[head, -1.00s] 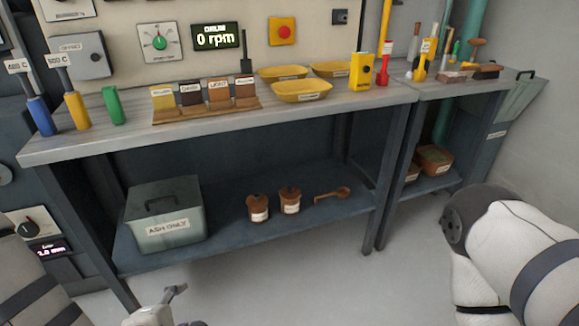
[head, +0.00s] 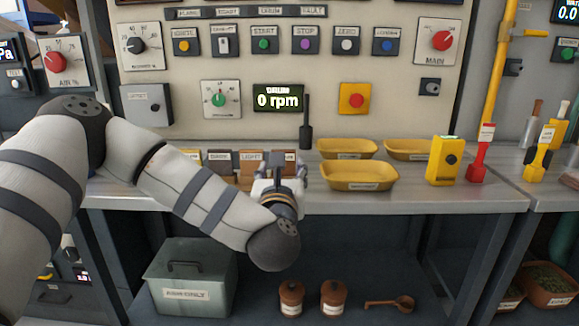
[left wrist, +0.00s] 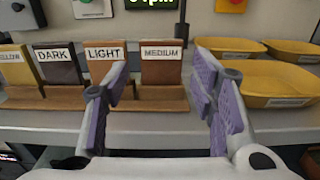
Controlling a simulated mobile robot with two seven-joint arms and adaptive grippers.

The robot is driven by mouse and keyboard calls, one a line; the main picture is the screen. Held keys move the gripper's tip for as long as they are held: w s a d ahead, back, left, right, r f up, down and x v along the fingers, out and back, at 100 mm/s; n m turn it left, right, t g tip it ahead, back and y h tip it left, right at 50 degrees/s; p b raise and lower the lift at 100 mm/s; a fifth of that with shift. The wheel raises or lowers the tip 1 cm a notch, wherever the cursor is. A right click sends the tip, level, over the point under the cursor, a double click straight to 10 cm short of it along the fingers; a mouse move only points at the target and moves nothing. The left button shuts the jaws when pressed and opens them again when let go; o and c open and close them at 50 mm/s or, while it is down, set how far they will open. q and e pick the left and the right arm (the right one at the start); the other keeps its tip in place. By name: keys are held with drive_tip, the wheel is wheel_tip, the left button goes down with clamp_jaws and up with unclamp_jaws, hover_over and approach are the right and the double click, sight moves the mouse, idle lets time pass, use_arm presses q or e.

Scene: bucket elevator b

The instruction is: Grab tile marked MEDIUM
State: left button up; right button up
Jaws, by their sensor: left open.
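The brown tile marked MEDIUM (left wrist: 161,70) stands upright at the right end of a wooden rack (left wrist: 155,101) on the bench. Its label faces me in the left wrist view. My left gripper (left wrist: 160,82) is open and empty, with its purple-padded fingers apart and the MEDIUM tile showing between them, beyond the tips. The left finger overlaps part of the LIGHT tile (left wrist: 104,52). In the head view my left gripper (head: 279,168) is in front of the rack's right end and hides most of the MEDIUM tile. My right gripper is out of view.
The DARK tile (left wrist: 58,62) and a yellow tile (left wrist: 16,66) stand to the left. A black-handled tool (head: 306,125) stands just behind. Yellow trays (head: 358,176) lie to the right. A control panel (head: 200,90) rises behind the bench.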

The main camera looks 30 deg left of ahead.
use_arm(q)
drive_tip(key=x, duration=0.6)
drive_tip(key=shift+f, duration=0.35)
drive_tip(key=shift+d, duration=0.1)
drive_tip(key=c, duration=0.9)
drive_tip(key=shift+o, duration=0.2)
